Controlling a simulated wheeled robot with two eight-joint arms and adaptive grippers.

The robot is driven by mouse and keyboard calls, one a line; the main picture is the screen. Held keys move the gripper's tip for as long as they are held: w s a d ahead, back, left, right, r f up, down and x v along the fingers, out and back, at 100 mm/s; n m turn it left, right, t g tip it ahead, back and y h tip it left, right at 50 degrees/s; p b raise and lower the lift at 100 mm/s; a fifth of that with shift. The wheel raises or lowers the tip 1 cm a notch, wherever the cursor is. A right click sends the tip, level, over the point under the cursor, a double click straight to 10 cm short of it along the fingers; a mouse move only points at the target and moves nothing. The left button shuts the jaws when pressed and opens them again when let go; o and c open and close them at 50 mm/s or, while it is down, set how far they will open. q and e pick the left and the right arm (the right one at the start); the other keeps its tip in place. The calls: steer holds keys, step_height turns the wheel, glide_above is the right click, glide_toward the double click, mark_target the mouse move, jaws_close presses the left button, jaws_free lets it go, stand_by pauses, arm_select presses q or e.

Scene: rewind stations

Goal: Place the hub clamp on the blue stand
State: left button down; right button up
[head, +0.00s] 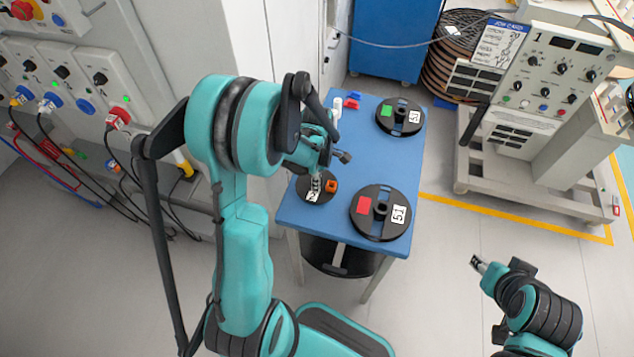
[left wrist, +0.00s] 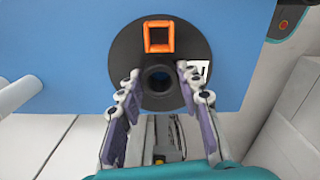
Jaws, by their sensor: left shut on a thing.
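A small black disc (head: 307,199) with an orange square frame, a white label and a raised hub is at the left edge of the blue stand (head: 297,213). It also shows in the left wrist view (left wrist: 121,62). I take it to be the hub clamp, though its looks alone do not settle this. My left gripper (head: 318,180) is over the disc, its fingers on either side of the hub (left wrist: 159,79), shut on it. I cannot tell whether the disc rests on the top. My right gripper (head: 478,264) is away from the stand, too small to read.
Two larger black reels lie on the stand, one with a green square (head: 400,116), one with a red square (head: 381,214). Small white, red and blue pieces (head: 351,104) lie at the back left. A black bin (head: 342,258) is underneath. A control cart (head: 540,90) stands right.

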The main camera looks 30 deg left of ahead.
arm_select(q)
steer(key=shift+f, duration=0.45)
steer(key=shift+f, duration=0.2)
steer(key=c, duration=1)
jaws_free()
steer(key=shift+c, duration=0.2)
steer(key=shift+r, duration=0.1)
